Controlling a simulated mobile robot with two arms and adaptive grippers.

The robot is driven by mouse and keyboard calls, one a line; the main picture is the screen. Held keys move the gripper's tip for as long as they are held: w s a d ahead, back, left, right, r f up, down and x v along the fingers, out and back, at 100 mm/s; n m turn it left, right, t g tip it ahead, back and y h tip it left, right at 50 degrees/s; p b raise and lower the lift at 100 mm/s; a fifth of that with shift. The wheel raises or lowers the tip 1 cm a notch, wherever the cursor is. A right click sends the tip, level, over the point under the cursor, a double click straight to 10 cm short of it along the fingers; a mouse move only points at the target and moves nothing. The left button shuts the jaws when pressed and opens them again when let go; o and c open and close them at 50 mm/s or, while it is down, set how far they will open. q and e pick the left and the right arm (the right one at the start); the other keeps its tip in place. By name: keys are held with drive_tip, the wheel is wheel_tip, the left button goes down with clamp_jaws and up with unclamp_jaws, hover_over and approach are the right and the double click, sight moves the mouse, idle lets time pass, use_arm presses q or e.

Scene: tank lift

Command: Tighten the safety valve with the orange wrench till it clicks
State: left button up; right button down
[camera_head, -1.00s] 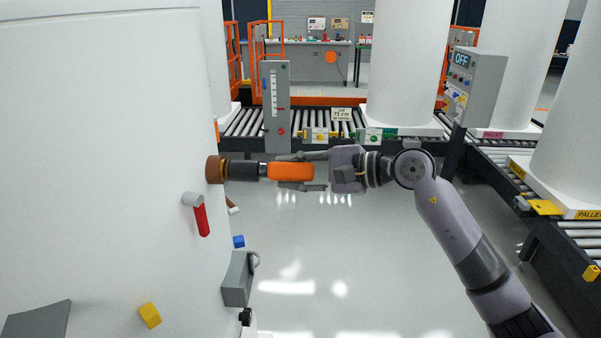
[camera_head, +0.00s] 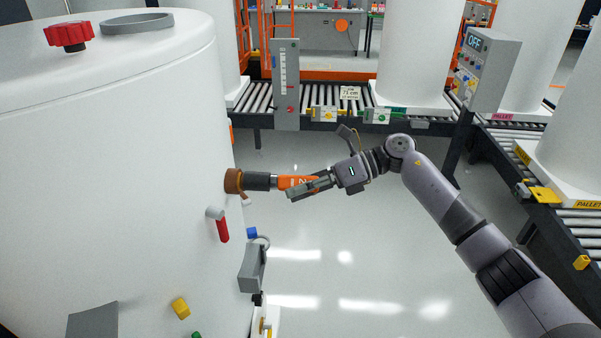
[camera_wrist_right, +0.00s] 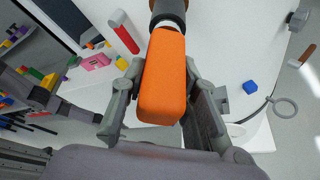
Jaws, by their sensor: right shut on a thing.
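The orange wrench (camera_head: 298,183) sticks out sideways from the white tank (camera_head: 120,190). Its dark shaft (camera_head: 262,181) meets a brown round fitting (camera_head: 233,181) on the tank's side, seemingly the safety valve. The exact seating of the wrench's tip is hidden. My right gripper (camera_head: 304,187) is shut on the orange handle, with its fingers tilted around it. In the right wrist view the handle (camera_wrist_right: 163,80) lies between both fingers, its dark shaft running up towards the tank. My left gripper does not show.
A red-handled lever (camera_head: 221,228) and a grey box (camera_head: 252,268) stick out from the tank below the wrench. A red knob (camera_head: 68,35) sits on the tank top. Roller conveyors (camera_head: 335,112) and an OFF control panel (camera_head: 488,65) stand behind. Open floor (camera_head: 350,270) lies below my arm.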

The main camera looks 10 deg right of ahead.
drive_tip(key=m, duration=0.1)
drive_tip(key=m+g+y, duration=0.1)
drive_tip(key=m, duration=0.1)
drive_tip(key=shift+s+a+r, duration=0.15)
drive_tip(key=shift+s+r, duration=0.1)
drive_tip(key=shift+f, duration=0.1)
